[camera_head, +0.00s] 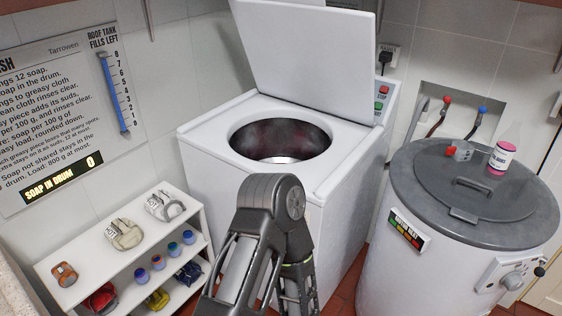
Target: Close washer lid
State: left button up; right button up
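The white washer (330,185) stands at the centre back. Its lid (305,60) is open, standing up and leaning back behind the round opening. The metal drum (280,140) shows through the opening, dark with reddish tones inside and looking empty where visible. One grey arm of mine rises from the bottom centre in front of the washer and hides part of its front; I cannot tell which arm it is. No gripper fingertips show, and nothing is seen touching the lid.
A white shelf (135,245) with cloth bundles and small cups stands at left. Red and green buttons (380,98) sit right of the washer lid.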

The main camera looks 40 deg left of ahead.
aim_at(310, 54)
jog(key=i+l, duration=0.25)
jog(key=i, duration=0.15)
jog(key=i+l, duration=0.2)
jog(key=i, duration=0.15)
jog(key=u, duration=1.95)
